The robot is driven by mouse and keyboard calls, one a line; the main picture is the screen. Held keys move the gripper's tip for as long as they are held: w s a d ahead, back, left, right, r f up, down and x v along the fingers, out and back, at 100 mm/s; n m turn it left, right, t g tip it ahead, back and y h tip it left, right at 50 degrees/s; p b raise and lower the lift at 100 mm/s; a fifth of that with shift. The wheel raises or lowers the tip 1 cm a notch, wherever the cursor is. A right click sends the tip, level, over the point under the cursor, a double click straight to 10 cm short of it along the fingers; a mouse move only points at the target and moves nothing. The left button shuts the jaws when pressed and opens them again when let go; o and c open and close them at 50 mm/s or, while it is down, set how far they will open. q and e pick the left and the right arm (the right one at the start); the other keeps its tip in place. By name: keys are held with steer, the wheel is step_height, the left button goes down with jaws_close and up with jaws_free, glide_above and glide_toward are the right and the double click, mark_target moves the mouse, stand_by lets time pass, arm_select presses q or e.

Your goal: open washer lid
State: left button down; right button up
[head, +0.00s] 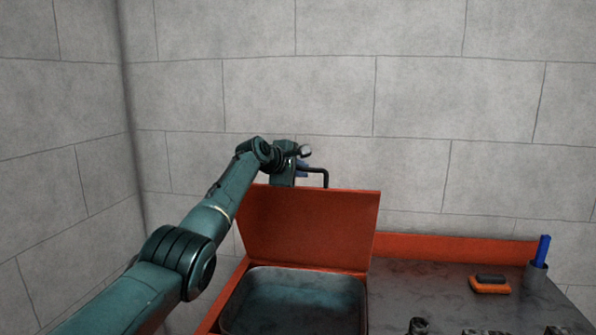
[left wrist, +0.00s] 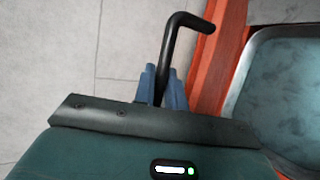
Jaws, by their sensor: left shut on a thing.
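The orange washer lid (head: 308,228) stands raised and nearly upright at the back of the washer basin (head: 292,275). The basin is open below it, with a dark grey-blue inside; the left wrist view shows its rim (left wrist: 236,95) at the right. A black bent handle (head: 326,178) sticks up at the lid's top edge, and it also shows in the left wrist view (left wrist: 172,40). My left gripper (head: 301,169) is at the lid's top edge, shut on the handle, its blue fingers (left wrist: 162,85) on either side of the bar. My right gripper is not in view.
A worn grey worktop (head: 440,285) with an orange back edge lies right of the basin. On it are an orange and black tool (head: 490,284) and a blue item (head: 542,250) in a grey holder. Dark parts lie at the front. A block wall (head: 420,100) stands behind.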

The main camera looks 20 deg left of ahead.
arm_select(q)
steer(key=shift+f, duration=0.1)
steer(key=c, duration=1.5)
jaws_free()
steer(key=shift+o, duration=0.2)
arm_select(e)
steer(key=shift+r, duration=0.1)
arm_select(q)
steer(key=shift+s, duration=0.1)
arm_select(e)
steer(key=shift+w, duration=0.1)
